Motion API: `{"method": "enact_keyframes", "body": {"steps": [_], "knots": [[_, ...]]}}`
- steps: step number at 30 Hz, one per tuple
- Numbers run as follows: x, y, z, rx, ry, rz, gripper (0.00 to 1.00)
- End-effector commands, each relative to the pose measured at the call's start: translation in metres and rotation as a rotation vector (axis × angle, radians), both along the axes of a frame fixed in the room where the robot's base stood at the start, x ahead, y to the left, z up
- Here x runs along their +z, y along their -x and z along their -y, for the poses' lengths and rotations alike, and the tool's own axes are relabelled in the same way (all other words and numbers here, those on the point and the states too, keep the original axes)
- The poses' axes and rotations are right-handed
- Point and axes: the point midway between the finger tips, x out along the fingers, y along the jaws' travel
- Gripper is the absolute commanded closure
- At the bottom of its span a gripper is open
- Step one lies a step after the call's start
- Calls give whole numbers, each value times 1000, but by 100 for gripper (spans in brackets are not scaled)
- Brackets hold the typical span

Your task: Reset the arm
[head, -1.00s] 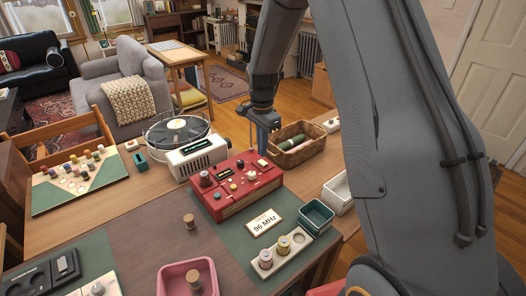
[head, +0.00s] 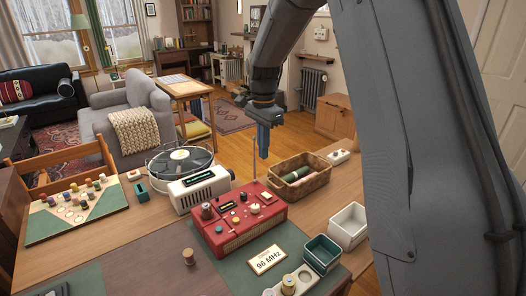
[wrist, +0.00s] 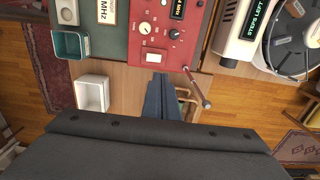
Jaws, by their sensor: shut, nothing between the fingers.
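My gripper (head: 263,153) is shut and empty, raised above the table (head: 345,190) behind the red radio (head: 240,217) in the head view. My arm comes down to it from the upper right. In the wrist view my gripper (wrist: 158,118) points down, its closed fingers near the radio's lower edge. The red radio (wrist: 170,30) with its knobs and thin antenna (wrist: 197,88) lies just beyond the fingertips there. The fingers appear apart from the radio.
A wicker basket (head: 312,181) stands right of the radio, with a white bin (head: 347,228) and a green bin (head: 322,254) nearer. A white device (head: 200,187) and a reel machine (head: 180,163) stand left. A card reading 96 MHz (head: 267,260) lies in front.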

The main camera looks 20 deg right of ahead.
Motion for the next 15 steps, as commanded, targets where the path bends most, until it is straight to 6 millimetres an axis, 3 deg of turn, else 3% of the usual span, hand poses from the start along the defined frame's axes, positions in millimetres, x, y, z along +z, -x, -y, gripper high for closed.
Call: {"method": "enact_keyframes", "body": {"steps": [4,7,11,15], "knots": [[-1,9,0,44,0,4,100],[-4,35,0,159,0,12,100],[-13,91,1,409,5,31,100],[-26,159,1,702,18,55,100]]}}
